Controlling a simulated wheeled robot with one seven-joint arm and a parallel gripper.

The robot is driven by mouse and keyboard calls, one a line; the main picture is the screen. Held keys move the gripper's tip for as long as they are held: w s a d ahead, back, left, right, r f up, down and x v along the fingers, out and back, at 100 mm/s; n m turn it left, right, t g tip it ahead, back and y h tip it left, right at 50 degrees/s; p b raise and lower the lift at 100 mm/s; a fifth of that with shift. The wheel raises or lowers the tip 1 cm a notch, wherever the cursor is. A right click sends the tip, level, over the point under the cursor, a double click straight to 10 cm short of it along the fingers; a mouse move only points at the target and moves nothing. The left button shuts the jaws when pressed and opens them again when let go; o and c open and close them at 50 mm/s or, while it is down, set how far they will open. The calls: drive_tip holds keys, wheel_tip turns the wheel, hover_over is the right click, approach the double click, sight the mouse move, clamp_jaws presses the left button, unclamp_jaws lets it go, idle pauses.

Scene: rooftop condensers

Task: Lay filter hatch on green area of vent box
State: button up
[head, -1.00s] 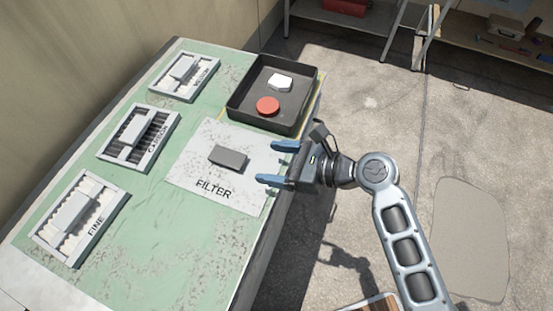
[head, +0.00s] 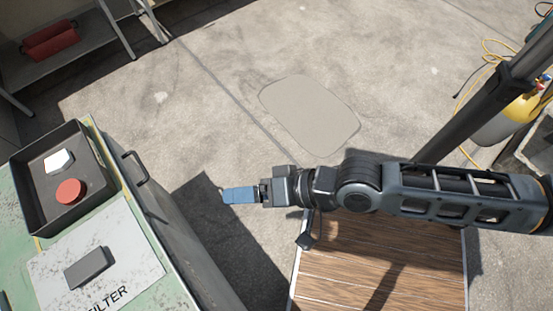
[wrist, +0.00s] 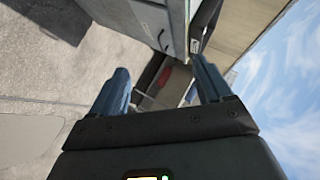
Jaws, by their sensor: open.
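The filter hatch (head: 125,252) is a pale, worn plate with a dark grey block handle (head: 87,267) and the word FILTER. It lies flat on the green top of the vent box (head: 12,250), at the lower left of the head view and partly cut off. My gripper (head: 238,195) is open and empty, to the right of the box, apart from the hatch and over the ground. In the wrist view my two blue fingers (wrist: 162,88) stand apart with nothing between them. The hatch is not recognisable there.
A black tray (head: 92,160) on the box holds a red round piece (head: 70,191) and a white piece (head: 60,161). A handle (head: 136,168) juts from the box's side. A shelf with a red toolbox (head: 50,40) stands top left. The concrete ahead is open.

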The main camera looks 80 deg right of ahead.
drive_tip(key=s+r+n+t+h, duration=0.1)
drive_tip(key=s+r+n+t, duration=0.1)
drive_tip(key=s+r+n, duration=0.7)
wheel_tip(320, 180, up, 5)
drive_tip(key=d+n, duration=0.1)
drive_tip(key=n, duration=0.2)
drive_tip(key=shift+s+t, duration=0.35)
drive_tip(key=shift+t, duration=0.05)
